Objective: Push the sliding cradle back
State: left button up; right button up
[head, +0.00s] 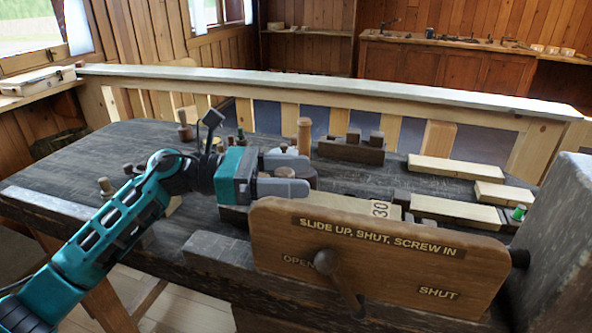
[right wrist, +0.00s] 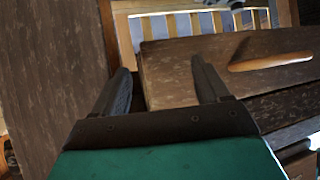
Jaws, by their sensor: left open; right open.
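My left gripper (head: 302,175) is open in the head view, its two grey fingers pointing right above the bench, behind the upper left of the lettered board. A dark turned piece stands partly hidden behind its fingers. I cannot tell for sure which part is the sliding cradle; a dark block with knobs (head: 351,150) stands behind the gripper, apart from it. My right gripper (right wrist: 162,76) is open in the right wrist view. A brown wooden piece (right wrist: 178,75) lies beyond and between its fingertips; contact cannot be told. The right gripper is not seen in the head view.
A wooden board (head: 400,268) reads "SLIDE UP, SHUT, SCREW IN", with a lever (head: 340,280) between OPEN and SHUT. Pale wood strips (head: 456,168) lie at the right. A large grey block (head: 560,235) stands at the right edge. The bench's left part (head: 100,160) is mostly clear.

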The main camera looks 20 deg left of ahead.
pick_arm(q)
jog(key=shift+w+d, duration=0.1)
jog(key=shift+d, duration=0.35)
grip_shut()
dwell(0.3)
